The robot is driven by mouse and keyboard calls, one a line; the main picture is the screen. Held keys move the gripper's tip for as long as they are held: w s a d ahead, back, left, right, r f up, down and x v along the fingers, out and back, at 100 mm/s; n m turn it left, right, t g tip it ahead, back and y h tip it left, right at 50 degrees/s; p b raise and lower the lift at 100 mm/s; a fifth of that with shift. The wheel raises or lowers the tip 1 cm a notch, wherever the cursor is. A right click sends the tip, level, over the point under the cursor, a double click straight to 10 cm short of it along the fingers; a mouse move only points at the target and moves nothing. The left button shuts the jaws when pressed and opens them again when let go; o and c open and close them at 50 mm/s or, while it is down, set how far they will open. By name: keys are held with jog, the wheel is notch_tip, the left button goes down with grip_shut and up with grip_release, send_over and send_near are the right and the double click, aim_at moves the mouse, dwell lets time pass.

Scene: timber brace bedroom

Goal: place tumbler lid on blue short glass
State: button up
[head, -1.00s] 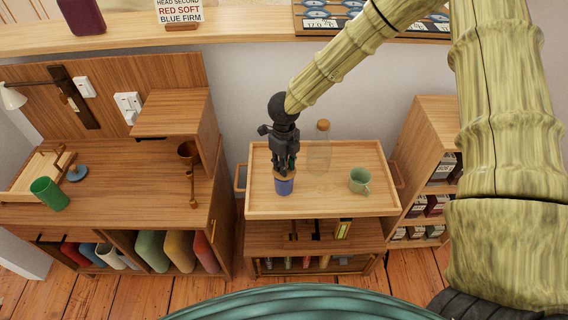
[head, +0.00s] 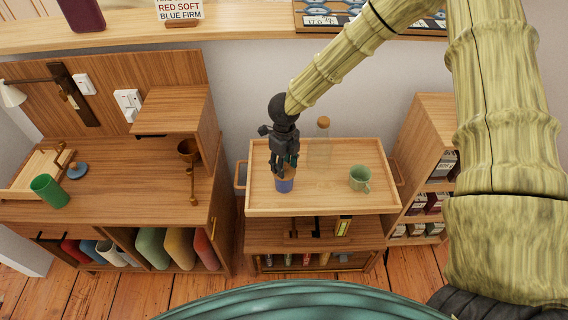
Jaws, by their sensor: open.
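The blue short glass (head: 284,185) stands upright on the wooden tray top of the trolley, left of its middle. A wooden-coloured tumbler lid (head: 285,173) shows at the top of the glass, partly hidden by my fingers; I cannot tell from this view whether it is fully seated. My dark gripper (head: 284,165) points down right above the lid and is open, its fingertips close to the lid.
A clear bottle with a cork (head: 320,143) stands behind and right of my gripper. A green mug (head: 360,179) stands on the right of the tray (head: 322,210). A desk (head: 130,190) with a green cup (head: 48,190) is at left, shelves (head: 425,130) at right.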

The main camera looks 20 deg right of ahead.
notch_tip(320, 180, up, 13)
jog(key=shift+b, duration=0.4)
jog(key=shift+r, duration=0.1)
dwell(0.6)
